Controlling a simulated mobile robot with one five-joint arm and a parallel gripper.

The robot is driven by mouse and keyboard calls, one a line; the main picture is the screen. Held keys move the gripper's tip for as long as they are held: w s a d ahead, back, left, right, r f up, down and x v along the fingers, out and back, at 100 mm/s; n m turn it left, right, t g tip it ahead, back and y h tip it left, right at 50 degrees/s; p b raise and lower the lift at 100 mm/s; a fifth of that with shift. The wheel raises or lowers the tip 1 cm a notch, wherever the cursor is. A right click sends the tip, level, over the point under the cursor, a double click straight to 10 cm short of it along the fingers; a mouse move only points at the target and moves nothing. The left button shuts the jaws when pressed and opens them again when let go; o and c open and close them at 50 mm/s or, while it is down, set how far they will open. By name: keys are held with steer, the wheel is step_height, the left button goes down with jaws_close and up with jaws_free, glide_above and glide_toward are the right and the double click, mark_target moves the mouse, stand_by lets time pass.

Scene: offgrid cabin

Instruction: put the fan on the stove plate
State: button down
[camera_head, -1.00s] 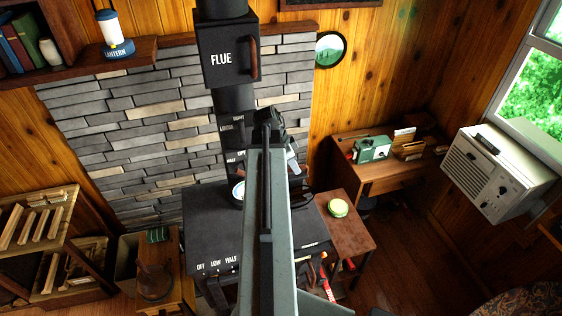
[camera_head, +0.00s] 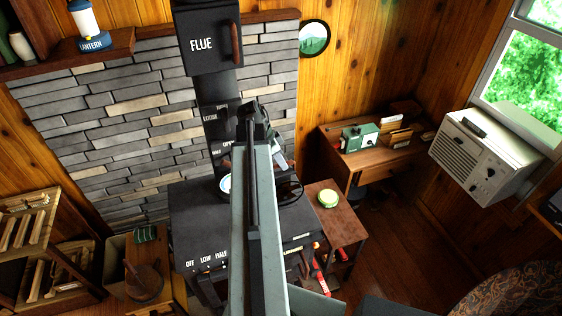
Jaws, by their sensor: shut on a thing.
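The black stove (camera_head: 195,215) stands against the stone wall, its flat dark top partly hidden by my arm. A dark round hoop, apparently the fan (camera_head: 290,192), shows just right of my arm over the stove's right side. My gripper (camera_head: 279,165) is at the far end of the arm, mostly hidden behind it, and is shut on the fan. Whether the fan touches the stove top cannot be told. A pale round rim (camera_head: 225,184) shows on the stove left of my arm.
Floor is clear at right.

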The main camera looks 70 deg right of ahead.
mark_target(277, 173)
step_height(277, 173, down, 9)
steer(key=b, duration=0.8)
stand_by(1.0)
steer(key=shift+f+b, duration=0.5)
steer(key=shift+b, duration=0.15)
stand_by(1.5)
steer(key=c, duration=0.7)
jaws_free()
steer(key=p+v, duration=0.6)
steer(key=v, duration=0.1)
steer(key=shift+p, duration=0.3)
